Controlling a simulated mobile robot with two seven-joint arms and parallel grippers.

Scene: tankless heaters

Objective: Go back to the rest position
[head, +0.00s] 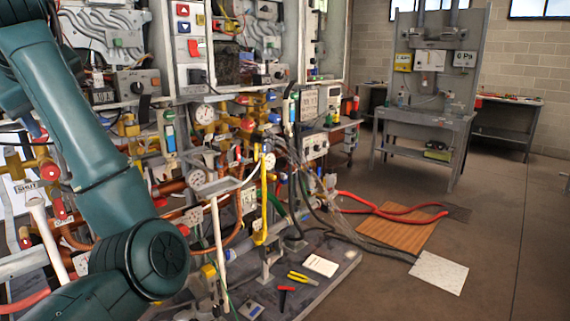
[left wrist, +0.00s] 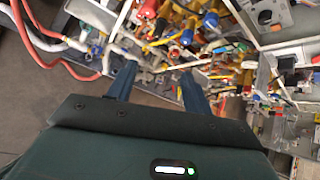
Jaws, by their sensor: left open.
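My left arm (head: 95,140) comes in from the left in the head view, its dark teal links in front of the pipework. Its gripper does not show there. In the left wrist view my left gripper (left wrist: 158,72) has its two blue fingers apart, with nothing held between them. The fingers point toward the heater's pipes and valves (left wrist: 180,30), which show beyond the tips; I cannot tell the exact gap. My right arm and gripper are in neither view.
The heater rig with pipes, a gauge (head: 204,114) and valves fills the left and middle. Yellow pliers (head: 302,278) and a white card (head: 320,265) lie on its base. A grey workbench (head: 425,116) stands behind; floor at right is clear.

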